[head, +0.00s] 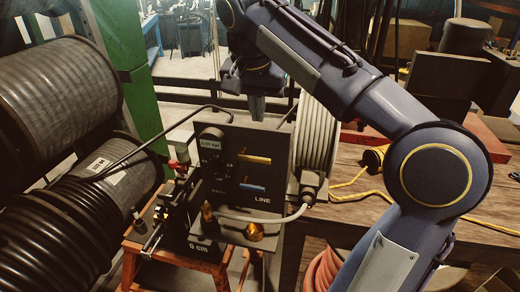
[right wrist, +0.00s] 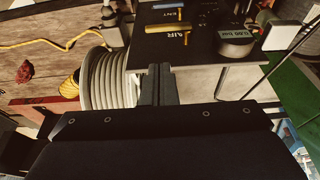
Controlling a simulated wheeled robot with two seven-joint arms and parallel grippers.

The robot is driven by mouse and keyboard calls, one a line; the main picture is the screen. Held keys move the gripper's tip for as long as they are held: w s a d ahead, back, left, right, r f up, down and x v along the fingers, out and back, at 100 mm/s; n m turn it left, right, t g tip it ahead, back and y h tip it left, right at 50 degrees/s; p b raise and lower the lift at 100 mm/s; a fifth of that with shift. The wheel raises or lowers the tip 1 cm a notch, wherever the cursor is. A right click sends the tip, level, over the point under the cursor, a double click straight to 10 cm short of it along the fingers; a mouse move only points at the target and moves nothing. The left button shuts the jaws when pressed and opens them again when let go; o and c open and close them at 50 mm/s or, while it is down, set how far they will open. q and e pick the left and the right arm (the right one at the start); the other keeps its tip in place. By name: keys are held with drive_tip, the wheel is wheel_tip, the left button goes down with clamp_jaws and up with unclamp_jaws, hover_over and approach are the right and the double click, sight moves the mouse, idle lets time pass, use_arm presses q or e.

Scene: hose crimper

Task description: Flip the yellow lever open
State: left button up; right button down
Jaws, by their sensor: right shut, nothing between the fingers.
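The yellow lever (head: 254,158) lies level across the upper part of the dark panel (head: 225,165) in the head view. It also shows near the top of the right wrist view (right wrist: 168,27). A blue lever (head: 252,188) lies below it, above the word LINE. My right gripper (head: 257,108) is shut and empty. Its fingers point down just above and behind the panel's top edge, apart from the yellow lever. In the right wrist view its closed fingers (right wrist: 160,84) reach toward that edge. My left gripper is not in view.
A grey hose reel (head: 316,135) stands right of the panel, close to my right gripper. Large black hose reels (head: 62,90) fill the left side. A round gauge (head: 211,138), a red-handled valve (head: 178,165) and a brass fitting (head: 255,232) surround the panel's levers.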

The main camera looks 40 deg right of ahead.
drive_tip(key=b, duration=0.1)
approach(261, 158)
drive_tip(key=x, duration=0.5)
drive_tip(key=shift+w+d+f, duration=0.15)
drive_tip(key=shift+w+d, duration=0.1)
drive_tip(key=shift+d, duration=0.05)
drive_tip(key=shift+f, duration=0.6)
drive_tip(key=shift+s+f+y+b, duration=0.2)
drive_tip(key=shift+y+b, duration=0.1)
drive_tip(key=shift+b, duration=0.45)
